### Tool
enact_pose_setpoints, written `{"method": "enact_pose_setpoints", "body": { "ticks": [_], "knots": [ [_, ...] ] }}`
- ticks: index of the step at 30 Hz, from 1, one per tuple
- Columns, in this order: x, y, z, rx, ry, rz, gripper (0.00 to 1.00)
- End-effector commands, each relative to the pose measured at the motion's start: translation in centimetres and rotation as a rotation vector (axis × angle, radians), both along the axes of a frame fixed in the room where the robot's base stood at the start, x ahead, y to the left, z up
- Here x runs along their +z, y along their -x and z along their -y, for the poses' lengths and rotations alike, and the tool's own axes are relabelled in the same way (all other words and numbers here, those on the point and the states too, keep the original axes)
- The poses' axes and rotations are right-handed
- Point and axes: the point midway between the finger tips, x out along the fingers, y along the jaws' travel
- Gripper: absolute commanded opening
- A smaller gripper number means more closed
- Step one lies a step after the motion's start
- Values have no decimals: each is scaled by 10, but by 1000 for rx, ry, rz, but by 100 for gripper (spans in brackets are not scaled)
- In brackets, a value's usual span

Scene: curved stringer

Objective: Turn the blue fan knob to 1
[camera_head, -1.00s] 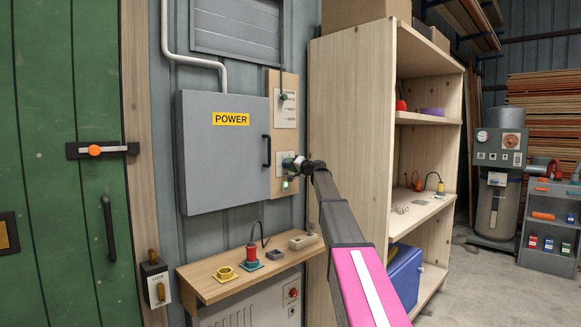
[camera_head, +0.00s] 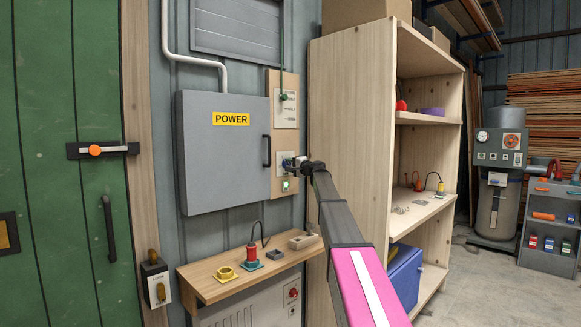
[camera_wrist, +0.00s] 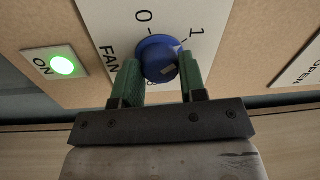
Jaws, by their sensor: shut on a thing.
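The blue fan knob (camera_wrist: 160,58) is on a white plate marked 0, 1 and FAN in the wrist view. My gripper (camera_wrist: 163,78) has its green fingers on either side of the knob, shut on it. A pale mark shows on the knob's face, but I cannot tell which number the knob points to. In the head view my gripper (camera_head: 291,162) is at the wooden panel (camera_head: 272,186) right of the grey power box, and largely hides the knob.
A lit green ON lamp (camera_wrist: 63,65) is beside the fan plate. The grey power box (camera_head: 222,160) stands to the left and a wooden shelf (camera_head: 350,130) to the right. Below is a small ledge (camera_head: 215,287) with several coloured parts.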

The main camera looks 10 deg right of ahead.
Motion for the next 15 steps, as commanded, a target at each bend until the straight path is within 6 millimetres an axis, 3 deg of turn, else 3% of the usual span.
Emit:
{"method": "enact_pose_setpoints", "body": {
  "ticks": [8,9,11,15],
  "knots": [
    [-1,1,1,-1,1,0,15],
    [-1,1,1,-1,1,0,42],
    [-1,1,1,-1,1,0,61],
    [0,0,0,-1,1,0,64]
  ]
}}
